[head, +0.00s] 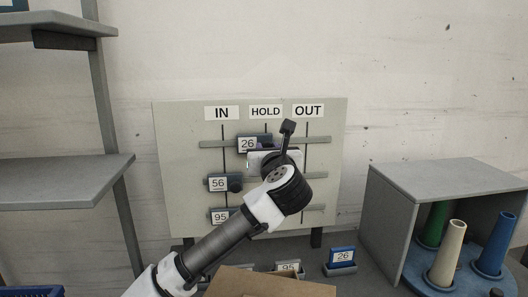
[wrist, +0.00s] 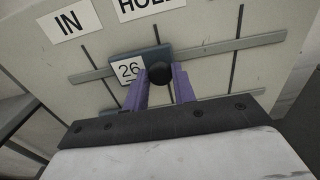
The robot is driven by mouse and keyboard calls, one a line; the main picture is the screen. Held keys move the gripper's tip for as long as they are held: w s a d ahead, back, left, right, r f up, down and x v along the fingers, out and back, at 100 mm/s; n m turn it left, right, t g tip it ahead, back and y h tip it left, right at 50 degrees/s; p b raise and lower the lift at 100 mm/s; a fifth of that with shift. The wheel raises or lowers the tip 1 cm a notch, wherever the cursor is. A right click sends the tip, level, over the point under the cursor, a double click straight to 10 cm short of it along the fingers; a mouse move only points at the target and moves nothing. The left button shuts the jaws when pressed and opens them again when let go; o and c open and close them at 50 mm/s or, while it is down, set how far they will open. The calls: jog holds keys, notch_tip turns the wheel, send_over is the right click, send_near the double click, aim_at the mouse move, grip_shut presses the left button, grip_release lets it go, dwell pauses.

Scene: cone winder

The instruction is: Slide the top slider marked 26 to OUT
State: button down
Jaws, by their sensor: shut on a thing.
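The top slider marked 26 (head: 243,144) sits on the top rail of the board, under the HOLD label (head: 266,111) and left of the OUT label (head: 308,111). In the wrist view the slider (wrist: 128,69) is a dark blue block with a white 26 tag and a round black knob (wrist: 159,73). My gripper (wrist: 158,82) has its two purple fingers shut on the knob, one on each side. In the head view my arm and wrist hide the fingertips and the right part of the slider.
The sliders marked 56 (head: 218,184) and 95 (head: 220,216) sit on the lower rails under the IN label (head: 222,113). The top rail (head: 319,140) is clear toward OUT. A grey shelter with coloured cones (head: 449,250) stands at the right, grey shelves (head: 60,184) at the left.

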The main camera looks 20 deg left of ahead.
jog(key=w+d, duration=0.2)
jog(key=d, duration=0.4)
jog(key=w+d, duration=0.3)
jog(key=d, duration=0.4)
jog(key=shift+w+r, duration=0.15)
jog(key=shift+w, duration=0.1)
jog(key=shift+d, duration=0.15)
jog(key=c, duration=1.2)
grip_release()
jog(key=shift+d, duration=0.1)
jog(key=shift+o, duration=0.2)
jog(key=b+v, duration=0.4)
jog(key=v, duration=0.9)
jog(key=shift+s, duration=0.35)
